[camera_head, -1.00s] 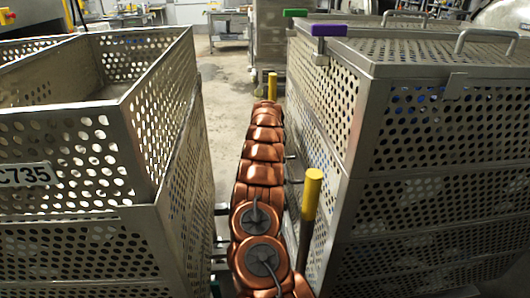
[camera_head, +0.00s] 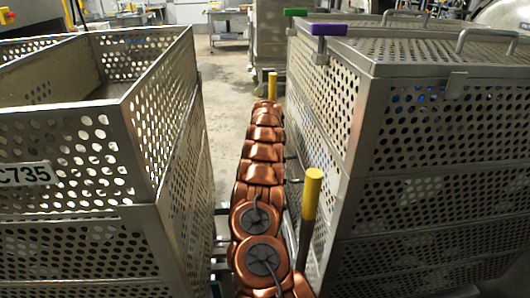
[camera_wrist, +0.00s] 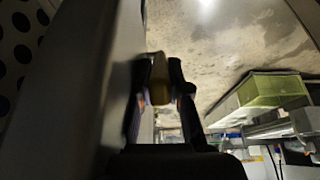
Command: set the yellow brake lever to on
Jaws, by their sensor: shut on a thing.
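A yellow-capped lever (camera_head: 272,83) stands upright at the far end of the gap between two perforated metal baskets. My arm reaches away from the camera towards it, and its links hide my gripper in the head view. In the wrist view, my gripper (camera_wrist: 158,82) has its dark fingers on both sides of the yellow handle (camera_wrist: 159,70) and is shut on it. A second, nearer yellow-capped lever (camera_head: 312,186) stands beside my arm on the right, apart from my gripper. I cannot read any on or off marking.
An open perforated basket (camera_head: 128,110) labelled C735 stands close on the left. Stacked lidded baskets (camera_head: 372,70) with purple (camera_head: 328,29) and green (camera_head: 295,12) tags stand close on the right. The gap between is narrow. Bare floor (camera_head: 226,90) shows beyond.

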